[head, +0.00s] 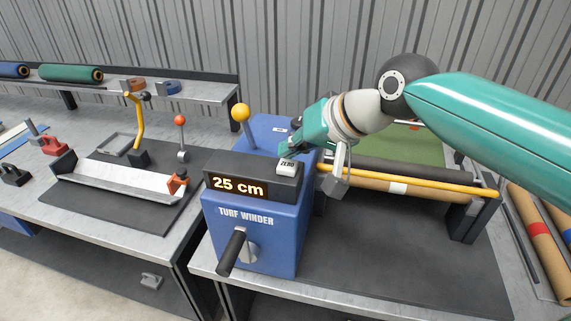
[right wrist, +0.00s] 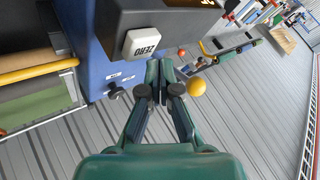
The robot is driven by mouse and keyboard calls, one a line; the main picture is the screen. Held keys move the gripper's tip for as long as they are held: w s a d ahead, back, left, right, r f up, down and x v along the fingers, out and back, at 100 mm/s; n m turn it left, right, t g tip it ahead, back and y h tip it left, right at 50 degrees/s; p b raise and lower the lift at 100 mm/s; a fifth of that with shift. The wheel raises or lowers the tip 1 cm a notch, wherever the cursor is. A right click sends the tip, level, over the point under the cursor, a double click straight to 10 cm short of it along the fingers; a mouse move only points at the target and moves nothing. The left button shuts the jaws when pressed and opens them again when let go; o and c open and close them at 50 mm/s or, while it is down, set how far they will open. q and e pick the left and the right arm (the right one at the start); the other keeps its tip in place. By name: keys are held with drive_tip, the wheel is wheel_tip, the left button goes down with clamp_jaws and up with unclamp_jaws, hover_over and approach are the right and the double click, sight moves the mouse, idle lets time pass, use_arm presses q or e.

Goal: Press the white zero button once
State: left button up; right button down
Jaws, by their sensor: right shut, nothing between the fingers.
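The white button marked ZERO (head: 287,167) sits on top of the dark display box (head: 227,169) of the blue turf winder (head: 262,232). The display reads "25 cm". My right gripper (head: 288,150) is shut and empty, just behind and above the button in the head view. My left gripper is not in view.
A yellow-knobbed lever (head: 241,113) rises behind the display, near the gripper. A black crank handle (head: 231,252) sticks out in front. A yellow bar (head: 400,181) and a roll lie to the right. A bench with a red-knobbed lever (head: 180,120) stands left.

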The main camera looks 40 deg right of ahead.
sight(290, 165)
drive_tip(key=shift+f, duration=0.1)
drive_tip(key=shift+f+b, duration=0.3)
drive_tip(key=shift+b, duration=0.05)
drive_tip(key=shift+f+b, duration=0.55)
idle(0.8)
drive_tip(key=shift+r, duration=0.2)
drive_tip(key=shift+r+p, duration=0.8)
drive_tip(key=shift+p, duration=0.05)
drive_tip(key=shift+r, duration=0.1)
wheel_tip(290, 165, up, 5)
drive_tip(key=p, duration=0.4)
drive_tip(key=shift+a, duration=0.1)
idle(0.7)
